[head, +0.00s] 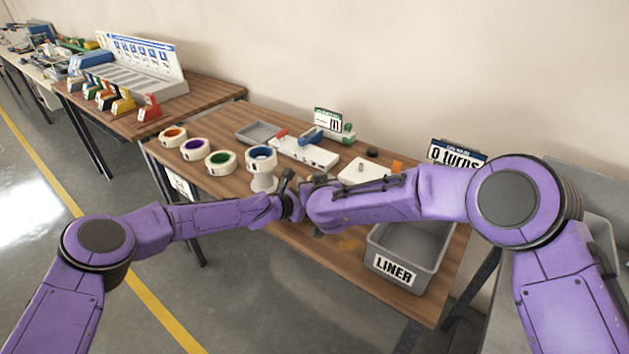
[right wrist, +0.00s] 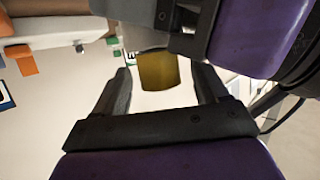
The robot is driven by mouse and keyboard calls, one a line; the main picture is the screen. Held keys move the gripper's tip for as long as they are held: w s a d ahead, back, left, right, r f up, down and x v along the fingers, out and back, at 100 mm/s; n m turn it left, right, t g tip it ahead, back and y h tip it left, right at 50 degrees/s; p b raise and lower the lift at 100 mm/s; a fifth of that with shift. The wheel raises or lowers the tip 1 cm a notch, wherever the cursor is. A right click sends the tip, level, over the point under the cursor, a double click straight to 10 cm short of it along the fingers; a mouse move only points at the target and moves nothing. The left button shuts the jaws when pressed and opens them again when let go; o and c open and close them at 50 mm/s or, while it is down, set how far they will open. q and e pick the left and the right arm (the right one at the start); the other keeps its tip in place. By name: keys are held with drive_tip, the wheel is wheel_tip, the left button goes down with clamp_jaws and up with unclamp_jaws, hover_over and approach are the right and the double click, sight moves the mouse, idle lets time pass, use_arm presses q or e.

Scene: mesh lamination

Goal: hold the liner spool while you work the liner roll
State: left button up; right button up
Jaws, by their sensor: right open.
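My right gripper (head: 300,190) is over the front middle of the wooden table. In the right wrist view it (right wrist: 164,72) is open, with an olive-yellow piece (right wrist: 158,72) between or just beyond its fingers; I cannot tell if they touch. My left gripper (head: 284,203) is close beside it, and its jaws cannot be made out. A white roll with a blue core (head: 261,158) sits on a pale stand (head: 264,183) just behind the grippers. I cannot tell which piece is the liner spool or the liner roll; the grippers and forearms hide part of the table.
A grey bin marked LINER (head: 418,248) stands at the table's front right. White tape rolls with orange, purple and green cores (head: 221,163) lie at left. A white device (head: 305,152) and a "0 turns" sign (head: 455,154) are behind. A second table (head: 205,90) stands at far left.

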drive_tip(key=shift+x, duration=1.45)
use_arm(q)
drive_tip(key=shift+f, duration=0.1)
use_arm(e)
drive_tip(key=c, duration=1.3)
drive_tip(key=shift+o, duration=0.2)
drive_tip(key=shift+r, duration=0.2)
drive_tip(key=shift+r, duration=3.6)
